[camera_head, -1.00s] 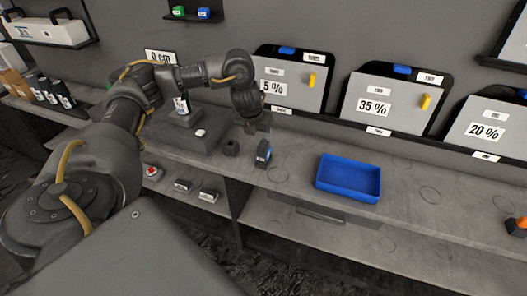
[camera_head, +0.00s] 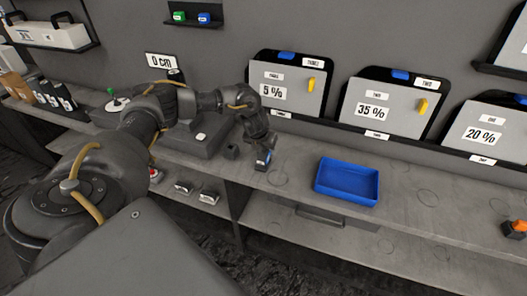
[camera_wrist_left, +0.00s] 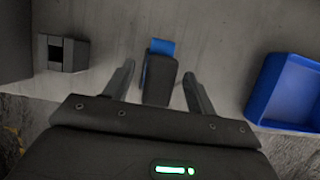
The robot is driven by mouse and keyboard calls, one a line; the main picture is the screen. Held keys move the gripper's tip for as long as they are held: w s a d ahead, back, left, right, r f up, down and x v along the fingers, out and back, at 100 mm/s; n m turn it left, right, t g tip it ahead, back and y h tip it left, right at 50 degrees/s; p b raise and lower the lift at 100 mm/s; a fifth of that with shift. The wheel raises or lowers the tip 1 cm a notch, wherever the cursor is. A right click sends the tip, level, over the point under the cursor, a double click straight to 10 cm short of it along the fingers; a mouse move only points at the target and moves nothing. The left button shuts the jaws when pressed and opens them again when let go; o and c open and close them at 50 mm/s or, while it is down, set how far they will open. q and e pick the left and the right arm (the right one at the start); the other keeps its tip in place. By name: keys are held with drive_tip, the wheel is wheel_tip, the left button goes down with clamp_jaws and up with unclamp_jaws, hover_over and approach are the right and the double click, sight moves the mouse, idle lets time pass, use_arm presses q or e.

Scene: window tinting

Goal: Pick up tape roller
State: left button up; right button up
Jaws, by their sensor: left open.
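A small dark block with a blue part, which looks like the tape roller (camera_head: 263,160), stands on the grey workbench (camera_head: 300,160). In the left wrist view the tape roller (camera_wrist_left: 159,78) lies between the two fingers, its blue end at the far side. My left gripper (camera_head: 262,150) is right over it and hides part of it in the head view. The left gripper (camera_wrist_left: 160,88) is open, with a gap on both sides of the roller. My right gripper is not in view.
A blue tray (camera_head: 347,181) sits to the right. Grey panels marked with percentages (camera_head: 383,108) lean along the wall behind. Bench is clear between roller and tray.

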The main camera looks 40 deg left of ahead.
use_arm(q)
drive_tip(key=shift+w+a+f, duration=0.1)
drive_tip(key=shift+w+f, duration=0.05)
drive_tip(key=shift+f, duration=0.3)
drive_tip(key=c, duration=1.2)
drive_tip(key=shift+r, duration=0.1)
drive_tip(key=shift+r+b, duration=0.4)
drive_tip(key=s+a+r, duration=0.1)
drive_tip(key=s+r, duration=0.3)
drive_tip(key=s+a+r+b, duration=0.1)
drive_tip(key=s+a+r, duration=0.1)
drive_tip(key=s+r, duration=0.2)
drive_tip(key=s+a+r, duration=0.2)
drive_tip(key=s+r, duration=0.2)
drive_tip(key=s, duration=0.1)
